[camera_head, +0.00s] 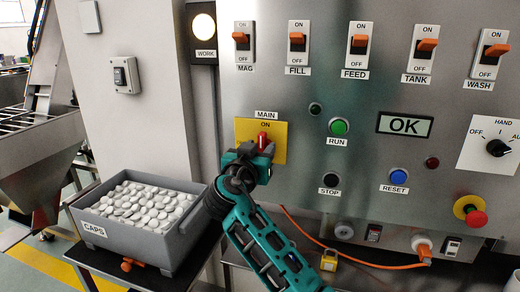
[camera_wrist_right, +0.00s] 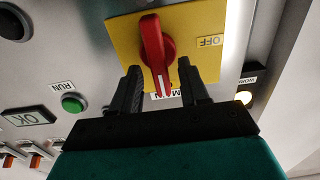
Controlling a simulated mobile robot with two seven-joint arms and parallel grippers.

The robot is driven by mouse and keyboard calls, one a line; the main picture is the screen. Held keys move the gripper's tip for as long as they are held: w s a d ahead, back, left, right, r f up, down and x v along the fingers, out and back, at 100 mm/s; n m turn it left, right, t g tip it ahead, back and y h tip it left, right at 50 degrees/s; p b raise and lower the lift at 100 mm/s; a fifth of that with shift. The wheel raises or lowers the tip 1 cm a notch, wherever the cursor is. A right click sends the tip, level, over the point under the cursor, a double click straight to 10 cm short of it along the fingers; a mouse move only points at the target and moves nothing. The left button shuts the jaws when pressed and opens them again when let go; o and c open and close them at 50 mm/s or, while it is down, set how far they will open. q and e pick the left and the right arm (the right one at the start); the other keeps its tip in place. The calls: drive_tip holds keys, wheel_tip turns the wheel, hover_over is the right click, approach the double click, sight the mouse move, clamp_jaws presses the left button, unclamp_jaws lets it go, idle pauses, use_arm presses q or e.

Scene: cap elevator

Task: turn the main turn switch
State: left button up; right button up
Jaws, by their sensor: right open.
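The main turn switch is a red handle (camera_head: 264,141) on a yellow plate (camera_head: 279,143), below the MAIN label. In the right wrist view the red handle (camera_wrist_right: 154,38) stands out from the yellow plate (camera_wrist_right: 194,30), its white-marked end toward the MAIN label. An OFF mark shows at the plate's side. In the head view the ON mark is just above the handle. My right gripper (camera_head: 258,153) is at the plate's lower part. Its open fingers (camera_wrist_right: 160,70) stand on either side of the handle's end; contact cannot be told. My left gripper is out of view.
A grey bin of white caps (camera_head: 190,254) stands at the lower left, close to my right arm. The panel carries a green RUN button (camera_head: 339,127), a black STOP button (camera_head: 331,180) and a red emergency knob (camera_head: 476,218). An orange cable (camera_head: 345,257) runs below.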

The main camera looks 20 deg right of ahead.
clamp_jaws()
drive_tip(key=shift+n, duration=0.3)
idle(0.3)
drive_tip(key=n, duration=0.3)
drive_tip(key=shift+w+a+b, duration=0.15)
drive_tip(key=shift+a+b, duration=0.05)
drive_tip(key=shift+b, duration=0.15)
drive_tip(key=n, duration=0.9)
drive_tip(key=f+n, duration=0.1)
drive_tip(key=n, duration=0.4)
drive_tip(key=shift+w+a+p, duration=0.25)
drive_tip(key=shift+a+p, duration=0.1)
drive_tip(key=shift+a, duration=0.05)
drive_tip(key=shift+f+n, duration=0.1)
drive_tip(key=shift+n, duration=0.2)
unclamp_jaws()
